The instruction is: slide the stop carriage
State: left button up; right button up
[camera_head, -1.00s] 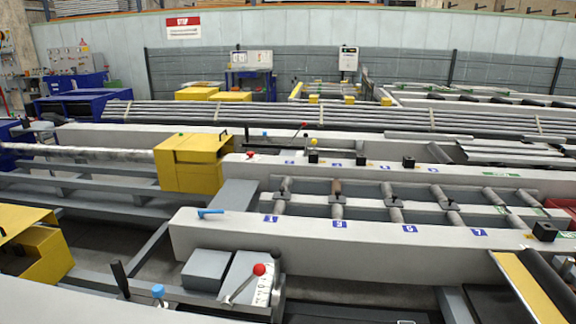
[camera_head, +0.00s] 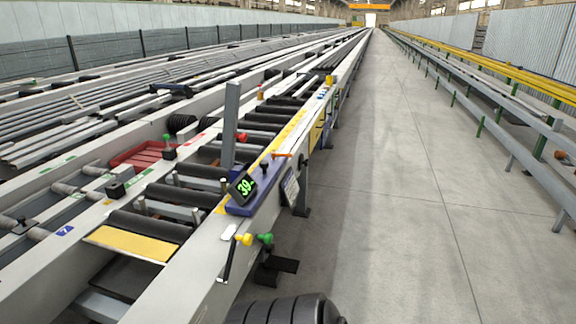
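The stop carriage (camera_head: 258,187) is a blue-purple block on the near rail of the roller table, just left of the picture's middle. It carries a small display (camera_head: 243,187) with green digits that look like 39. A tall grey upright plate (camera_head: 231,125) stands beside it over the rollers. An orange-red handle (camera_head: 282,155) sticks out on its aisle side, and a small black knob (camera_head: 264,168) stands on top. Neither of my grippers shows in this view, so I cannot see how far they are from the carriage.
Black rollers (camera_head: 166,195) run along the table behind the rail. A yellow-knobbed lever (camera_head: 243,239) and a green knob (camera_head: 265,239) are on the rail's near side. A black ribbed object (camera_head: 287,311) is cut off at the bottom edge. The concrete aisle (camera_head: 400,200) on the right is clear.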

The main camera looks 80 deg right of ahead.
aim_at(247, 191)
jog(key=z, duration=2.45)
jog(key=u, duration=0.45)
jog(key=i+l, duration=0.05)
